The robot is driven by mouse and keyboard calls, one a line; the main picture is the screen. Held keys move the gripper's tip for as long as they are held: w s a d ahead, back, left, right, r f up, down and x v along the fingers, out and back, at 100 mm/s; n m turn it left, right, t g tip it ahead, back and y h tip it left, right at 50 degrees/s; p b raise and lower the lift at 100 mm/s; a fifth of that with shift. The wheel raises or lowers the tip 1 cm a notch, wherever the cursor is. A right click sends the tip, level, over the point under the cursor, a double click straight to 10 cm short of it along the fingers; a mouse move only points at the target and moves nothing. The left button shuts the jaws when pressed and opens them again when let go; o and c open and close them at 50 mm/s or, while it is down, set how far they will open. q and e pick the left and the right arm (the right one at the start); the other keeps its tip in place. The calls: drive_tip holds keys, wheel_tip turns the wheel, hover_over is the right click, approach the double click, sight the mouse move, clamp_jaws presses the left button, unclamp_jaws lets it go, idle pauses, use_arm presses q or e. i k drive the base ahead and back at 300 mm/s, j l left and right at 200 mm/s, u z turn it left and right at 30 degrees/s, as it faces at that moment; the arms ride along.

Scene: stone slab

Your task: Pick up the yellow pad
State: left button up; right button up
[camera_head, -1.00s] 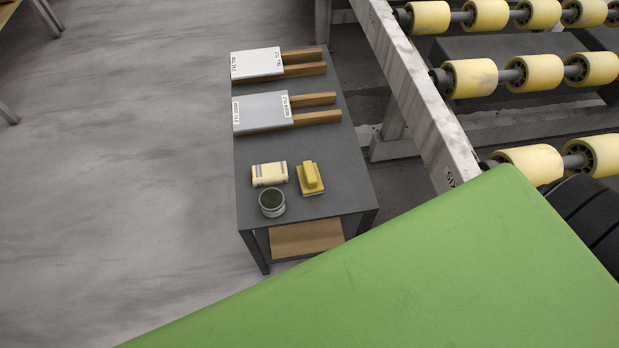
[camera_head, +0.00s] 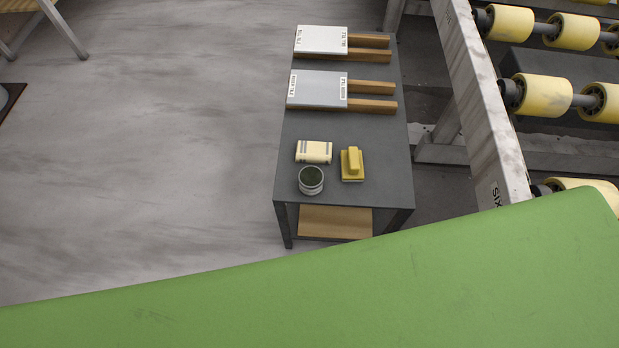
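The yellow pad (camera_head: 352,165) is a flat yellow block with a raised yellow handle on top. It sits on the dark grey table (camera_head: 345,130), near its front right part. To its left lies a cream block with grey stripes (camera_head: 314,151), and a round tin with dark green contents (camera_head: 311,181) stands at its front left. Neither of my grippers shows in the head view.
A roller conveyor (camera_head: 480,100) runs along the right. A green surface (camera_head: 330,285) fills the foreground. Open floor (camera_head: 150,150) lies left.

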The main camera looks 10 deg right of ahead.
sight(352, 168)
drive_tip(key=i+j+z, duration=0.15)
drive_tip(key=j+z, duration=0.25)
drive_tip(key=j, duration=0.15)
drive_tip(key=j+z, duration=0.4)
drive_tip(key=j, duration=0.15)
drive_tip(key=j+z, duration=0.35)
drive_tip(key=j, duration=0.2)
